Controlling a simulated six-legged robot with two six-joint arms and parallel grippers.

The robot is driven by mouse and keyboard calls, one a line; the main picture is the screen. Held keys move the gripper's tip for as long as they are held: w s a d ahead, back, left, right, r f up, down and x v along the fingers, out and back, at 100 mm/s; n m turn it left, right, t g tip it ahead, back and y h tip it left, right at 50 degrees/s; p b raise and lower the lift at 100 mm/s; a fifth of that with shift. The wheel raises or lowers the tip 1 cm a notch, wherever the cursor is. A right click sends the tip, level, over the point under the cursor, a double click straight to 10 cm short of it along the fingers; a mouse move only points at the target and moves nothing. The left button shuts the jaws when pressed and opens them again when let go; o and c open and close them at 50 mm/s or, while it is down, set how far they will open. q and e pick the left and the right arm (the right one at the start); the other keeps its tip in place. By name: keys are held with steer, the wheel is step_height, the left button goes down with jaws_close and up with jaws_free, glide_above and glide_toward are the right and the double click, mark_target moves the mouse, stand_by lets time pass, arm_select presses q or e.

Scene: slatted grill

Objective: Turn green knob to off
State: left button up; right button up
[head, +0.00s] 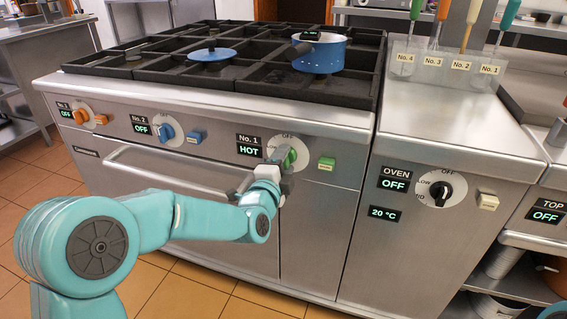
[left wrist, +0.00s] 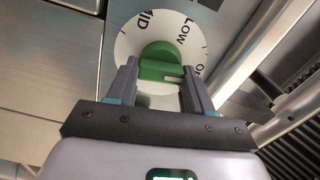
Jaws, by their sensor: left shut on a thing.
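The white dial (left wrist: 128,46) shows MID, LOW and a partly hidden label starting with O. The knob's pale mark (left wrist: 174,80) lies toward that O label. My right gripper is not in view.
A green button (head: 327,163) sits right of the knob. The blue knob (head: 166,131) and orange knob (head: 81,116) read OFF, as does the oven's black knob (head: 438,189). A blue pot (head: 320,55) and blue lid (head: 211,54) are on the grates. An oven handle runs below the panel.

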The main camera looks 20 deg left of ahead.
arm_select(q)
steer(key=shift+r+m, duration=0.2)
steer(key=shift+m, duration=0.7)
steer(key=o, duration=1)
steer(key=shift+o, duration=0.2)
steer(key=shift+w+f, duration=0.15)
steer(key=shift+f, duration=0.05)
steer(key=s, duration=1.6)
steer(key=shift+s+a+p, duration=0.2)
steer(key=shift+a+p, duration=0.05)
steer(key=shift+p, duration=0.05)
